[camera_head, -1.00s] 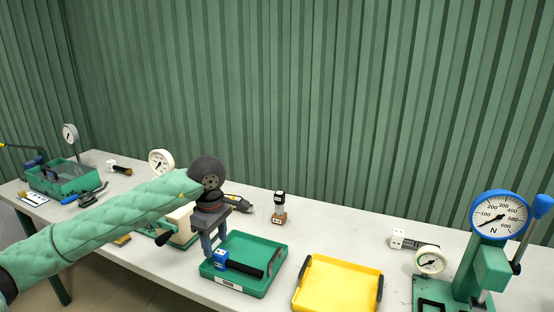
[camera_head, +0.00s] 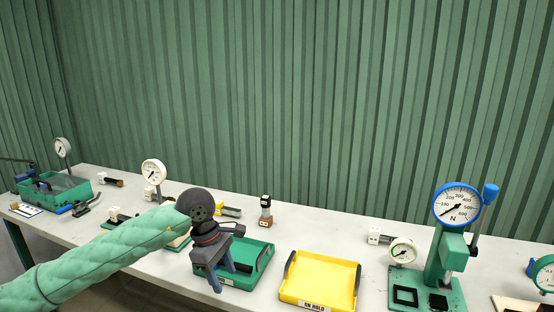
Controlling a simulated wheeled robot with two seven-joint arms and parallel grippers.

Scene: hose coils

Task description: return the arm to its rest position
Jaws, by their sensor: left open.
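My left arm, in a green quilted sleeve, comes in from the left. My left gripper (camera_head: 223,281) points down at the near left side of the green tray (camera_head: 257,275), and its fingers are apart with nothing seen between them. The gripper covers part of the tray. A dark part (camera_head: 244,267) shows in the tray; the blue end seen there earlier is hidden behind the gripper. My right gripper is not in view.
A yellow tray (camera_head: 318,275) labelled "ON HOLD" stands right of the green tray. A green gauge stand (camera_head: 452,246) is farther right. A small black and brown part (camera_head: 265,212) stands behind the trays. A green crate (camera_head: 55,190) sits far left.

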